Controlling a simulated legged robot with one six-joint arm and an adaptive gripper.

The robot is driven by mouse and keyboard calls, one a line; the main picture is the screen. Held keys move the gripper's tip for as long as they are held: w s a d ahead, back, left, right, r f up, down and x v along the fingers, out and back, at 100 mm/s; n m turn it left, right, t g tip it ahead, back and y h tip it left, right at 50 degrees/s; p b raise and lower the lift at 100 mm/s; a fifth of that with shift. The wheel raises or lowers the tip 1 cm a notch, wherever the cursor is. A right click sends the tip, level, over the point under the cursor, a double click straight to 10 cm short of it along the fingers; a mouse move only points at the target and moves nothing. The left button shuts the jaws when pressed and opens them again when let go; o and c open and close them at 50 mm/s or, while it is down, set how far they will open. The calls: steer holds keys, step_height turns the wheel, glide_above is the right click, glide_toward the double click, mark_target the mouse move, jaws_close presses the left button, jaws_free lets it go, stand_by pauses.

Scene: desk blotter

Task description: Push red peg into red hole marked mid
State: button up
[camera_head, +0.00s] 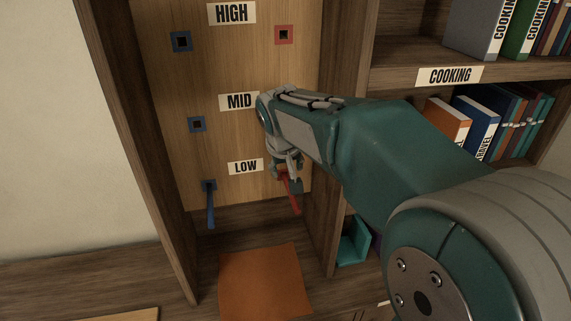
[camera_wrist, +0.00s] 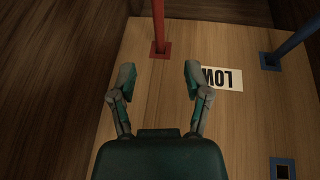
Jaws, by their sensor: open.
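The red peg (camera_head: 291,194) sticks out of the red hole in the low row at the right of the wooden panel (camera_head: 215,80). In the wrist view the red peg (camera_wrist: 158,22) stands in its red-framed hole (camera_wrist: 160,50), just beyond my fingertips. My gripper (camera_wrist: 159,76) is open and empty, its two fingers apart. In the head view my gripper (camera_head: 286,172) is by the peg; whether they touch cannot be told there. The MID label (camera_head: 239,101) shows, but the red mid hole is hidden behind my arm.
A blue peg (camera_head: 211,208) sits in the low blue hole; it also shows in the wrist view (camera_wrist: 296,34). The high red hole (camera_head: 284,35) and mid blue hole (camera_head: 197,124) are empty. Side walls flank the panel. An orange sheet (camera_head: 262,280) lies below.

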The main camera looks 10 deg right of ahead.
steer(key=x, duration=1)
steer(key=shift+f, duration=0.2)
jaws_close()
